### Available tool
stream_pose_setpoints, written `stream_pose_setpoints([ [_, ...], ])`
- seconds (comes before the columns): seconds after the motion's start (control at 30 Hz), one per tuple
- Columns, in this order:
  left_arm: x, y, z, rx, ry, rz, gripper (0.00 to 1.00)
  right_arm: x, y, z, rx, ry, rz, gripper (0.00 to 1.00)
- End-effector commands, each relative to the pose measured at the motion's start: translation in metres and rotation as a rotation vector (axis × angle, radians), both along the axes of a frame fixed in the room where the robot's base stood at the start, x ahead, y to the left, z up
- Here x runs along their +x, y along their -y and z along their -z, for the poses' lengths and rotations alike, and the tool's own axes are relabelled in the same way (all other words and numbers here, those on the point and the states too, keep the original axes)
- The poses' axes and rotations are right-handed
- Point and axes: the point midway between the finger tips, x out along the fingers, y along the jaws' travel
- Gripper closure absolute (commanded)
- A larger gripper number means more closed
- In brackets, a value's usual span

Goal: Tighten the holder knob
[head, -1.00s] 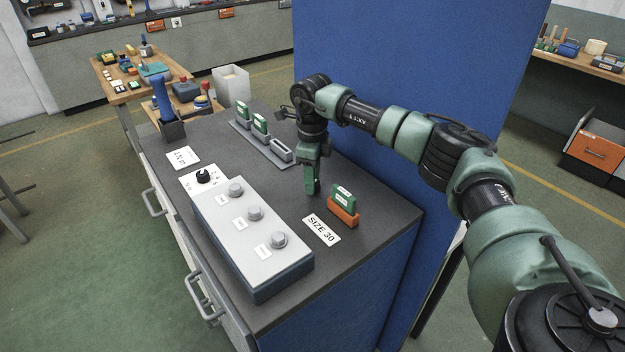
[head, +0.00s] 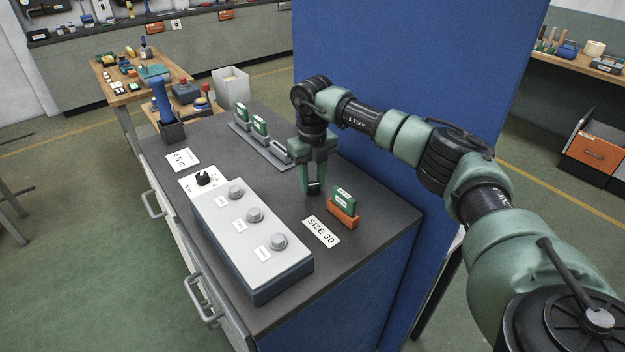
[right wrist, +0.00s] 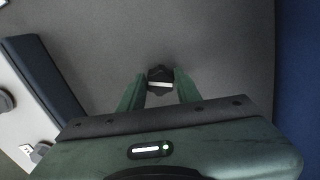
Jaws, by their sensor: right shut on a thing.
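My right gripper (head: 312,186) points straight down over the dark bench top. Its two green fingers are shut on a small black knob (right wrist: 160,77) with a pale bar across its top. In the head view the black knob (head: 314,188) shows between the fingertips, low over the bench, left of an orange holder (head: 344,215) with a green block in it. I cannot tell what the knob is fixed to, as the gripper hides its base. My left gripper is not in view.
A grey box (head: 262,266) with several silver knobs stands at the front left. A "SIZE 30" card (head: 321,232) lies near the orange holder. A grey rack (head: 270,158) with green-topped blocks is behind. A blue panel (head: 400,80) rises beyond the bench's right side.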

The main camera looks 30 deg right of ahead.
Motion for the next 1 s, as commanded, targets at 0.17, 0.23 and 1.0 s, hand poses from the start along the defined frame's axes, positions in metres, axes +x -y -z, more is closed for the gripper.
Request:
stream_pose_setpoints([
  [0.17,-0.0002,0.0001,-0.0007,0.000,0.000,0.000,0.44,0.0026,0.0010,-0.0043,0.000,0.011,0.048,1.00],
  [0.23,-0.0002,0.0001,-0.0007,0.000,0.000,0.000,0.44,0.0027,0.0011,-0.0044,0.000,0.011,0.057,1.00],
  [1.0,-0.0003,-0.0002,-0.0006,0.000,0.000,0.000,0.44,0.0013,0.0007,-0.0022,0.001,0.005,0.062,0.45],
])
